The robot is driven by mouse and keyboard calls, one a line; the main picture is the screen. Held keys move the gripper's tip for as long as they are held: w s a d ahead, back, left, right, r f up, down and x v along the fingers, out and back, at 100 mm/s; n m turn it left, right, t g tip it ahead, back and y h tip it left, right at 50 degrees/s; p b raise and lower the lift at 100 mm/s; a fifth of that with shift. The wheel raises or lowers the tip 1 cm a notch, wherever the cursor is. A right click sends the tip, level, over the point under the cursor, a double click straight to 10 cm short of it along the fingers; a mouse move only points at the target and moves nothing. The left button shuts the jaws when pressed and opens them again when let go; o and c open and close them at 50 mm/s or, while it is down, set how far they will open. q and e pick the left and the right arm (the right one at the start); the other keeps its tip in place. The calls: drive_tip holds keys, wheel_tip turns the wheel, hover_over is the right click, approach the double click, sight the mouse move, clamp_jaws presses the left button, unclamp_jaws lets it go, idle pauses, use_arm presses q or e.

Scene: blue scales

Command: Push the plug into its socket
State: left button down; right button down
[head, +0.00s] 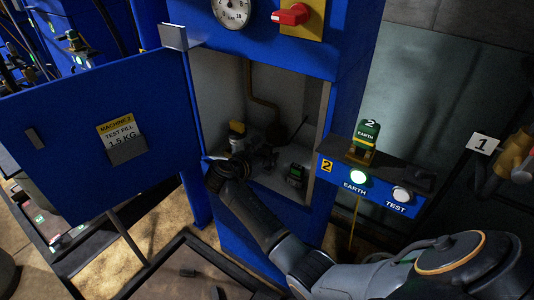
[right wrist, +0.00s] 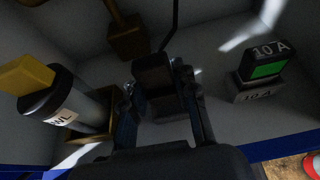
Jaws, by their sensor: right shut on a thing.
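My right gripper (head: 264,158) reaches into the open blue cabinet. In the right wrist view its fingers (right wrist: 160,100) are closed around a dark block (right wrist: 154,72). A thin black rod or cable rises from behind the block. I cannot tell whether the block is the plug, nor whether it touches a socket. A dark unit (head: 296,174) marked 10 A stands to its right; in the right wrist view it has a green face (right wrist: 267,70). A green-topped plug (head: 367,132) marked 2 EARTH stands upright on the side shelf. My left gripper is not in view.
A yellow-capped cylinder (right wrist: 68,100) stands left of my gripper inside the cabinet. The blue door (head: 80,150) is open to the left.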

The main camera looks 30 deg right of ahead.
drive_tip(key=shift+f, duration=0.15)
drive_tip(key=shift+f, duration=0.7)
drive_tip(key=shift+s+f, duration=0.15)
drive_tip(key=shift+f, duration=0.25)
drive_tip(key=c, duration=1.2)
unclamp_jaws()
drive_tip(key=shift+o, duration=1.2)
drive_tip(key=shift+f, duration=0.15)
drive_tip(key=shift+a, duration=0.15)
drive_tip(key=r+v, duration=0.1)
drive_tip(key=v, duration=1)
drive_tip(key=shift+a+r, duration=0.2)
